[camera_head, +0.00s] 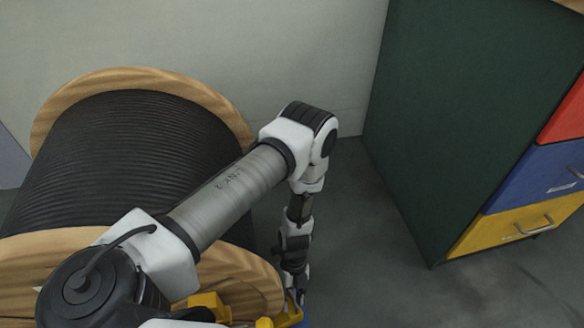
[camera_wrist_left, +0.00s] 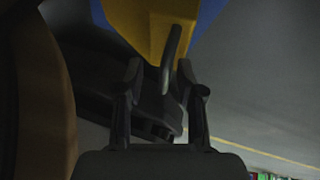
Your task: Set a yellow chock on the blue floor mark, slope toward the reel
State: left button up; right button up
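A yellow chock (camera_wrist_left: 150,25) with a dark curved handle (camera_wrist_left: 172,55) fills the top of the left wrist view. In the head view this chock (camera_head: 291,314) is partly cut by the bottom edge, below my left gripper (camera_head: 296,284). In the left wrist view the fingers of my left gripper (camera_wrist_left: 160,68) stand apart on either side of the handle, which lies nearer the right finger. Blue, apparently the floor mark (camera_wrist_left: 209,13), shows behind the chock. The reel (camera_head: 120,150), black cable between wooden flanges, stands left of the gripper. My right gripper is out of view.
Another yellow piece (camera_head: 210,304) shows low in front of the reel's near flange. A dark green cabinet (camera_head: 450,110) with red, blue and yellow drawers stands at the right. Grey floor (camera_head: 365,240) between gripper and cabinet is clear.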

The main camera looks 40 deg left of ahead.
pick_arm(q)
jog(key=v, duration=1.2)
jog(key=shift+w, duration=0.1)
